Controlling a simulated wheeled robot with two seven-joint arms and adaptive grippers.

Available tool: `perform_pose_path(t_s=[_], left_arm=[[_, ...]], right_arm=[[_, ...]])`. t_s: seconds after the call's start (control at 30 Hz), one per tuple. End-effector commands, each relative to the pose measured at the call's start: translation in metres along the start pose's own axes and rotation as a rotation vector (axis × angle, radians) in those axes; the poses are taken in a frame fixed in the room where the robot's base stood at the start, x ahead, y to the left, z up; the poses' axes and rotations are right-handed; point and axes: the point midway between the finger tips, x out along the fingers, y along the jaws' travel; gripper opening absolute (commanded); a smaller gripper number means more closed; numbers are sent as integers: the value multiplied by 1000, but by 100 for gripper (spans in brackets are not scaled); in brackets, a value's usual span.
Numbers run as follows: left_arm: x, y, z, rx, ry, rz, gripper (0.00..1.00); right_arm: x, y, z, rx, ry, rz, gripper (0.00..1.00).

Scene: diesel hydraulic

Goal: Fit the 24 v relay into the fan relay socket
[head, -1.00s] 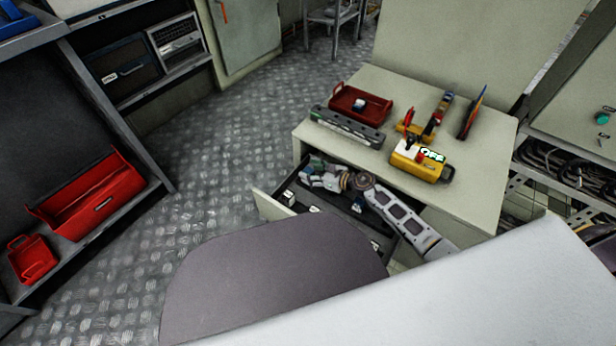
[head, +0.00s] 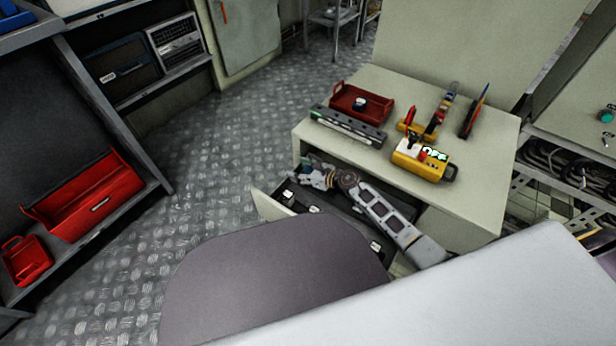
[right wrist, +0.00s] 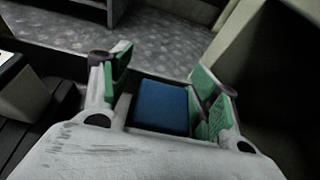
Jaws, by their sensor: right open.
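My right gripper (head: 309,170) is open over the far-left part of the open drawer. In the right wrist view its green-padded fingers (right wrist: 165,70) stand apart, with a blue block (right wrist: 161,107) visible between and below them; I cannot tell if the fingers touch it. I cannot tell whether this block is the 24 V relay. Small pale-topped blocks, one of them here (head: 314,209), lie in the drawer (head: 335,208). A long grey rail (head: 347,127) lies on the desk; I cannot make out which part is the fan relay socket. My left gripper is out of view.
The desk top (head: 480,195) holds a red tray (head: 378,106) with a small pale-topped item in it, a yellow meter (head: 418,162), and several upright tools. The desk edge is close above the drawer. A red toolbox (head: 95,195) stands on a shelf at left.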

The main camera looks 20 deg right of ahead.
Motion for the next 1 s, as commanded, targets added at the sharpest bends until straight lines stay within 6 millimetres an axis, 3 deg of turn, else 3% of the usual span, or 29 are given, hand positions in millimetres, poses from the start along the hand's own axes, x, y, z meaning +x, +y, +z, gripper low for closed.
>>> perform_pose_path(t_s=[0.2,0.6,1.0], left_arm=[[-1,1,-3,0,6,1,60],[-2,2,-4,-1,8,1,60],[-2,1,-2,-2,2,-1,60]], right_arm=[[0,0,0,0,0,0,61],[0,0,0,0,0,0,9],[-1,0,2,-1,0,0,9]])
